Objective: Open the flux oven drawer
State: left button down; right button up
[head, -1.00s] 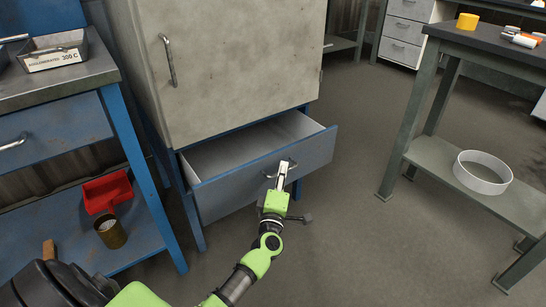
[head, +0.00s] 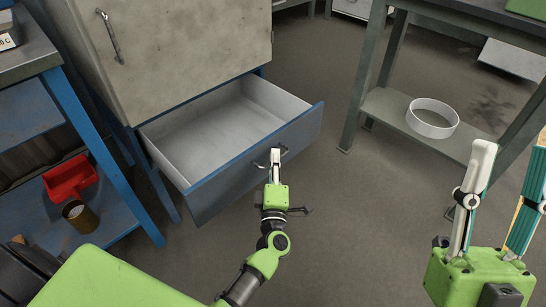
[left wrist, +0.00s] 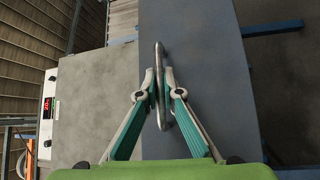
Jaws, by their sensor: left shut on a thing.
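The flux oven (head: 180,55) is a worn beige cabinet on a blue frame in the head view. Its grey-blue drawer (head: 222,192) below the door is pulled well out, and its empty pale inside shows. My left gripper (head: 276,156) is shut on the drawer's metal handle (head: 284,150). In the left wrist view, the two fingers of the left gripper (left wrist: 159,80) close around the handle (left wrist: 160,50), in front of the drawer front (left wrist: 205,50). My right gripper (head: 513,148) is open and empty at the right of the head view.
A blue bench (head: 95,150) stands left of the oven, with a red scoop (head: 70,178) and an open can (head: 79,215) on its lower shelf. At right, a grey table's lower shelf (head: 390,115) holds a white ring (head: 432,118). The floor (head: 330,240) before the drawer is clear.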

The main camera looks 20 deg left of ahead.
pick_arm(q)
jog(key=shift+f, duration=0.1)
jog(key=c, duration=2.2)
grip_release()
jog(key=v, duration=1.2)
